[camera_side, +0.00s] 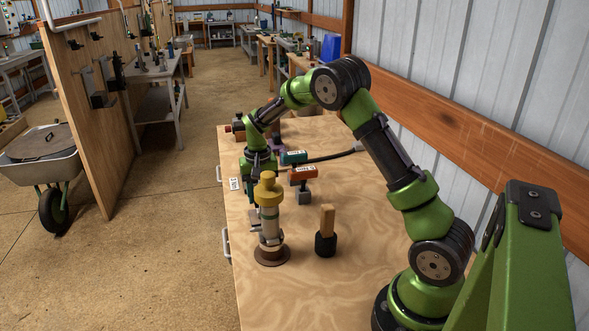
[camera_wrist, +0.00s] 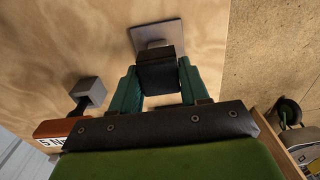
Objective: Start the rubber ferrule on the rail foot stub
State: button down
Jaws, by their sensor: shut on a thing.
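In the wrist view my gripper (camera_wrist: 159,82) has its teal fingers shut on a dark block-shaped piece, the rubber ferrule (camera_wrist: 157,73). A grey square plate (camera_wrist: 151,31), seemingly the rail foot, shows beyond and below the ferrule. In the side view my gripper (camera_side: 249,184) points down near the table's left edge. Its fingertips and the ferrule are mostly hidden there behind a yellow-topped column.
The yellow-topped column (camera_side: 268,193) on a brown round base stands close to my gripper. A wooden block in a black base (camera_side: 325,243) stands to its right. Orange (camera_side: 304,173) and teal (camera_side: 293,157) labelled tools lie nearby.

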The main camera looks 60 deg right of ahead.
jog(key=shift+f, duration=0.3)
jog(key=shift+c, duration=0.8)
grip_release()
jog(key=shift+r, duration=0.1)
jog(key=shift+r, duration=2.95)
